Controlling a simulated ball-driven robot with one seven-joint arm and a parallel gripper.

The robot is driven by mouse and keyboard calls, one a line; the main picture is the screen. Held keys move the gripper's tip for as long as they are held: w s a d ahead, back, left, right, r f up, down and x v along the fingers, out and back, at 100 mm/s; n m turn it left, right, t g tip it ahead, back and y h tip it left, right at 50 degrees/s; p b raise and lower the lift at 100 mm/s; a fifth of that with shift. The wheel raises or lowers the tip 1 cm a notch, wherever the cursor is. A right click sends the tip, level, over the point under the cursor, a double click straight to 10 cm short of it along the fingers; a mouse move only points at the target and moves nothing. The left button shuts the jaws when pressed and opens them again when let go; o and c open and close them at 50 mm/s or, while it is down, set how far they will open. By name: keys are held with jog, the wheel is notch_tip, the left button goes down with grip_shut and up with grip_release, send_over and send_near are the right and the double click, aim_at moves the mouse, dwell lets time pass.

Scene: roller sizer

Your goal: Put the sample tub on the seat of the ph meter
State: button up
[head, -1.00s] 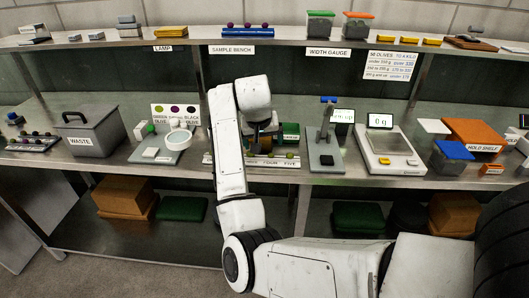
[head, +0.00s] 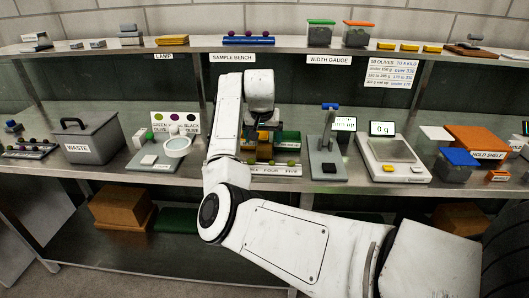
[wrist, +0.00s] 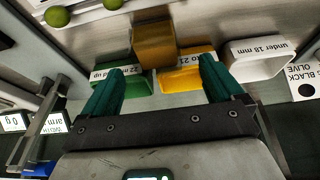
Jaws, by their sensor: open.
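No label in view names a sample tub or a pH meter, so I cannot tell which objects they are. Lidded clear tubs show in the head view: a green-lidded one (head: 320,36) and an orange-lidded one (head: 357,37) on the upper shelf, and a blue-lidded one (head: 455,170) at the bench's right. A grey-plated instrument (head: 325,160) with a blue-topped post and a display stands right of my arm. My gripper (wrist: 161,88) is open and empty, its teal fingers apart over several small bins. Its fingertips are largely hidden by my arm in the head view.
In the wrist view are a green bin (wrist: 125,80), a yellow bin (wrist: 186,78), a brown block (wrist: 154,45) and a white bin (wrist: 262,58). A scale (head: 392,150) reads 0 g. A waste bin (head: 88,138) stands left. The upper shelf overhangs the bench behind.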

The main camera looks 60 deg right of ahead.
aim_at(265, 144)
jog(key=x, duration=0.4)
jog(key=shift+s+d+f, duration=0.1)
jog(key=shift+d+f, duration=0.05)
jog(key=shift+f, duration=0.25)
jog(key=shift+c, duration=0.4)
jog(key=c, duration=1.1)
jog(key=shift+r, duration=0.1)
jog(key=shift+c, duration=0.2)
